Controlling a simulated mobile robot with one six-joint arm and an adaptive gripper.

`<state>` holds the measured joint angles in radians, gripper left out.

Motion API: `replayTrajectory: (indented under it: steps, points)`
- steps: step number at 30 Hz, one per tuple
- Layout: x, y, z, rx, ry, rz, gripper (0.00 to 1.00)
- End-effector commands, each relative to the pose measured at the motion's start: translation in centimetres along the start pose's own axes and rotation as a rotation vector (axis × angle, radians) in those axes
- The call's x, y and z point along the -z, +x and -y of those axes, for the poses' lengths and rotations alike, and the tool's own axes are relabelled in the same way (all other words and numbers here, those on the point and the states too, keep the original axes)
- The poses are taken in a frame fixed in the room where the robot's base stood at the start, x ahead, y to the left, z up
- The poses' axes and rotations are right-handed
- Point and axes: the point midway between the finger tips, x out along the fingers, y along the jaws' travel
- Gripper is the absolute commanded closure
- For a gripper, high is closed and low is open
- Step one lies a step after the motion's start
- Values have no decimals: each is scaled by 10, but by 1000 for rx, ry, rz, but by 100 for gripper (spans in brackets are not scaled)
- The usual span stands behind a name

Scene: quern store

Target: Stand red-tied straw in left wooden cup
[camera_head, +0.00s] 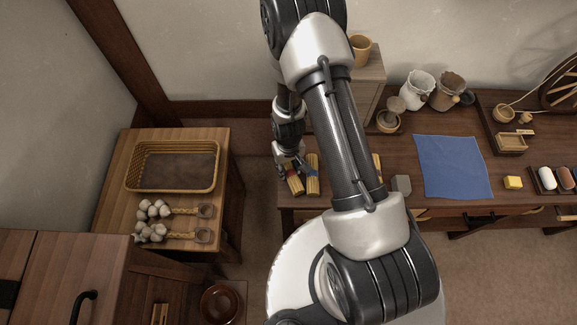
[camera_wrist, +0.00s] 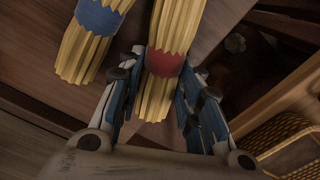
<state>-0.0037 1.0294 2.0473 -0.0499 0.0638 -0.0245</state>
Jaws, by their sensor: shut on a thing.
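The red-tied straw (camera_wrist: 165,63) is a pale yellow bundle with a dark red band, between the fingers of my gripper (camera_wrist: 160,80) in the wrist view. My gripper is shut on it. In the head view my gripper (camera_head: 287,170) is at the left end of the long table, with the held straw (camera_head: 296,187) below it. I cannot tell whether the straw touches the tabletop. A blue-tied straw bundle (camera_wrist: 97,18) lies close beside it and also shows in the head view (camera_head: 313,186).
My arm hides part of the long table (camera_head: 466,130). A blue cloth (camera_head: 451,167), a grey block (camera_head: 401,185) and two sacks (camera_head: 418,90) are farther right. A wicker tray (camera_head: 216,178) stands on the left side table, with a floor gap between the tables.

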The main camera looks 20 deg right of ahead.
Motion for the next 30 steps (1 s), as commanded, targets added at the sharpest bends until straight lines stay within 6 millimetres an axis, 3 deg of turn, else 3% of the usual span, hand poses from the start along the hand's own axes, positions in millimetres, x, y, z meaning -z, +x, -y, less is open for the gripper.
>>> replayTrajectory:
  steps: [2, 3, 11, 23, 30]
  points:
    - [0, 4, 0, 0, 0, 0, 91]
    - [0, 3, 0, 0, 0, 1, 66]
    - [0, 3, 0, 0, 0, 1, 48]
    - [0, -2, 0, 0, 0, 0, 47]
    - [1, -47, 0, 0, -2, -3, 47]
